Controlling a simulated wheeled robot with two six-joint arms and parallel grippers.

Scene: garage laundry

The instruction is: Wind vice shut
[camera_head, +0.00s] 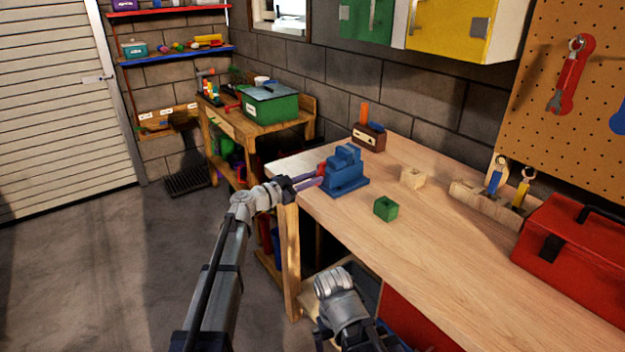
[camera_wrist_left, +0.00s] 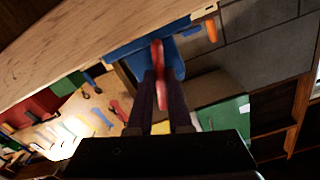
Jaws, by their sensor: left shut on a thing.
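The blue vice (camera_head: 345,178) stands on the near left corner of the wooden workbench (camera_head: 450,235). Its red handle (camera_head: 320,169) is on its left side. My left gripper (camera_head: 308,182) reaches in from the left at the bench edge and is shut on the red handle. In the left wrist view the red handle (camera_wrist_left: 158,60) runs between the two dark purple fingers (camera_wrist_left: 161,100), with part of the blue vice (camera_wrist_left: 138,62) behind it. The vice jaws are too small to tell how far apart they are.
A green block (camera_head: 385,208), a pale wooden block (camera_head: 412,178) and a brown box (camera_head: 368,136) with an orange upright piece are on the bench near the vice. A red toolbox (camera_head: 575,250) stands at the right. The bench front is mostly clear.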

